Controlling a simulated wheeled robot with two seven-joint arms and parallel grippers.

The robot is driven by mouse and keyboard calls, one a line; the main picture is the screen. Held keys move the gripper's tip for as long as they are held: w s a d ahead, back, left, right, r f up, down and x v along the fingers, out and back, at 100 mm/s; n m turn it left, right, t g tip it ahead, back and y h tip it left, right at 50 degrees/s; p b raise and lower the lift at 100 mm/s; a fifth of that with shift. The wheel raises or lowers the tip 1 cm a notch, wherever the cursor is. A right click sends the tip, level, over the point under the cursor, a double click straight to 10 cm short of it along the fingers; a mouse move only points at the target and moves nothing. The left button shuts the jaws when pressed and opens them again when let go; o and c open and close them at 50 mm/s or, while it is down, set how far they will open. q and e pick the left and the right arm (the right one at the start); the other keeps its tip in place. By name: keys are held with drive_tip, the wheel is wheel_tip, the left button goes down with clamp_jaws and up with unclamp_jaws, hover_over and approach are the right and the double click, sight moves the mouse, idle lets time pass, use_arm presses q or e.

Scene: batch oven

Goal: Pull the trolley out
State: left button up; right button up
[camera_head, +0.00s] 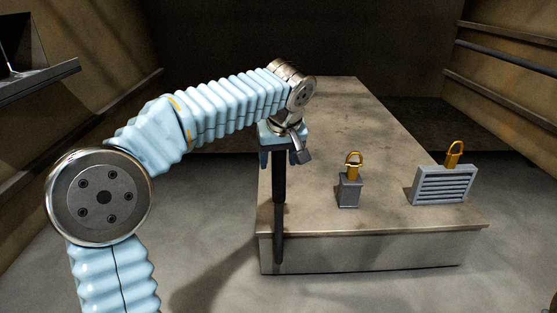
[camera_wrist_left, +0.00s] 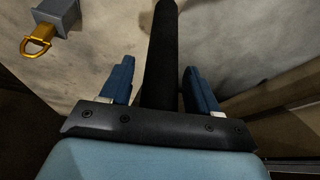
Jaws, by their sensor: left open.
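The trolley (camera_head: 410,229) looks like a long, low, flat-topped platform with a worn beige deck, reaching back between the oven walls. A black upright bar (camera_head: 279,200) stands at its front left; it also shows in the left wrist view (camera_wrist_left: 160,55). My left gripper (camera_head: 281,158) is at the bar's upper end, pointing down. In the left wrist view its blue fingers (camera_wrist_left: 160,85) are spread on either side of the bar, with gaps showing. The bar's top end is hidden by the gripper. My right gripper is not in view.
On the deck stand a small grey block with a yellow ring (camera_head: 349,189) and a grey slatted box with a yellow ring (camera_head: 443,185). Rails (camera_head: 505,55) run along the right wall. A dark shelf (camera_head: 38,84) juts from the left. The floor in front is clear.

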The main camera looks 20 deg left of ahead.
use_arm(q)
drive_tip(key=shift+w+f, duration=0.1)
drive_tip(key=shift+f, duration=0.2)
clamp_jaws()
idle(0.4)
